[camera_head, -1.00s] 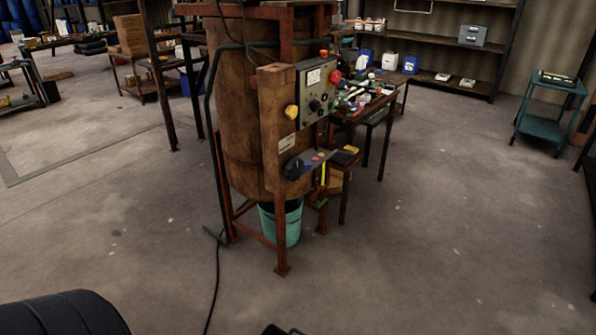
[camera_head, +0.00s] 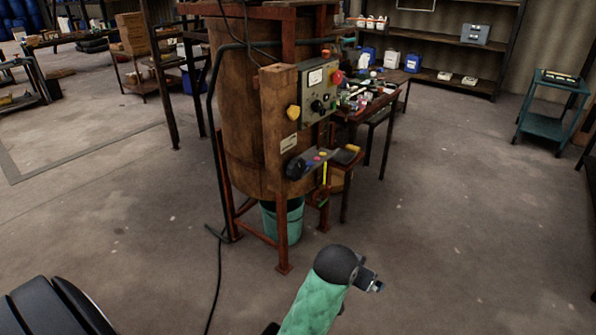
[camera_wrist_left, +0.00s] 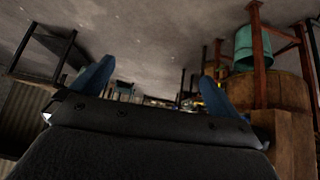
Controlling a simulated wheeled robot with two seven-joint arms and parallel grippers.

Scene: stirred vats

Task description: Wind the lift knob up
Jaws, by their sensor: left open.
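The wooden vat (camera_head: 235,110) stands upright in a rusty red frame. Its grey control panel (camera_head: 318,90) carries a black knob (camera_head: 317,106) and a red button (camera_head: 337,76). Lower down, a large black knob (camera_head: 295,168) sits at the end of a bracket, near a yellow strip (camera_head: 325,173). No label readably says which is the lift knob. My left gripper (camera_head: 372,284) is in front of the vat, lower right, apart from every knob. The left wrist view shows its blue fingers (camera_wrist_left: 156,75) spread and empty.
A teal bucket (camera_head: 283,220) stands under the vat. A cluttered table (camera_head: 368,112) stands behind it on the right. A black cable (camera_head: 218,275) lies on the floor. The floor (camera_head: 460,220) to the right is clear. A teal cart (camera_head: 548,105) stands at far right.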

